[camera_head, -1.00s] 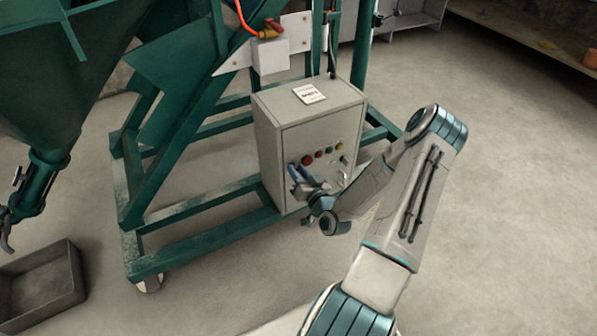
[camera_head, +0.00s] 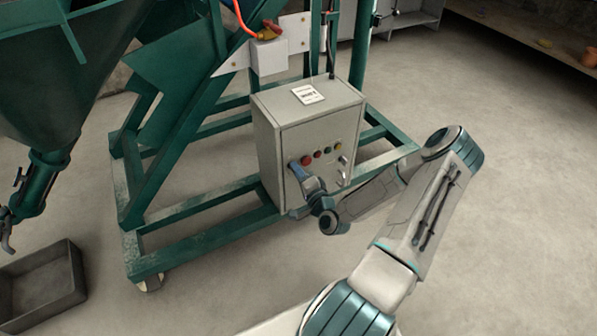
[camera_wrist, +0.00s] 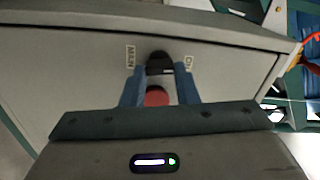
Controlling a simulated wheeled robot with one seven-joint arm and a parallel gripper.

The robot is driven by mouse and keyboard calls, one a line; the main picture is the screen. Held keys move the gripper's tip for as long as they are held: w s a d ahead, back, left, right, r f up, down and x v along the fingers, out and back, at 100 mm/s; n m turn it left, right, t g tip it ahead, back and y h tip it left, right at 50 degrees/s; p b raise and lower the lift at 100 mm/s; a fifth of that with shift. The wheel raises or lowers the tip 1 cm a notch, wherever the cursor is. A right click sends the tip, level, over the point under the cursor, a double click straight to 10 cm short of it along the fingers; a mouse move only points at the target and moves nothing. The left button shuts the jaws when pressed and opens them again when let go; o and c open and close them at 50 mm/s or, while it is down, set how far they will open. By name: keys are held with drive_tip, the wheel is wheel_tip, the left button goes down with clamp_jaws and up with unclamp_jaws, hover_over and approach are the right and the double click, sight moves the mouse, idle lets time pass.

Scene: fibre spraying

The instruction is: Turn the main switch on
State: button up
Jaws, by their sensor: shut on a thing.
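The grey control box (camera_head: 270,160) stands on the green frame, its front panel facing my arm. In the wrist view the black main switch knob (camera_wrist: 159,62) sits on that panel between a "MAIN" label (camera_wrist: 130,57) and a label that seems to read "ON" (camera_wrist: 188,63). My gripper (camera_wrist: 159,78) is shut on the knob, one blue finger on each side. A red round button (camera_wrist: 157,96) shows between the fingers. In the head view my gripper (camera_head: 297,171) is at the left part of the panel and hides the knob.
Red, yellow and green buttons (camera_head: 318,154) and a small lever or key (camera_head: 342,182) are right of my gripper on the panel. Green frame beams (camera_head: 205,232) run under the box. Open concrete floor (camera_head: 500,200) lies to the right.

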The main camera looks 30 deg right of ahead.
drive_tip(key=shift+f+m, duration=0.15)
drive_tip(key=shift+m, duration=0.95)
drive_tip(key=shift+o, duration=0.2)
drive_tip(key=shift+a, duration=0.1)
drive_tip(key=shift+c, duration=0.2)
drive_tip(key=o, duration=0.7)
drive_tip(key=shift+s, duration=0.1)
drive_tip(key=s+p, duration=0.1)
drive_tip(key=s, duration=0.8)
drive_tip(key=s+p, duration=0.1)
drive_tip(key=s, duration=0.3)
drive_tip(key=shift+s+d+p, duration=0.25)
drive_tip(key=shift+s+p, duration=0.1)
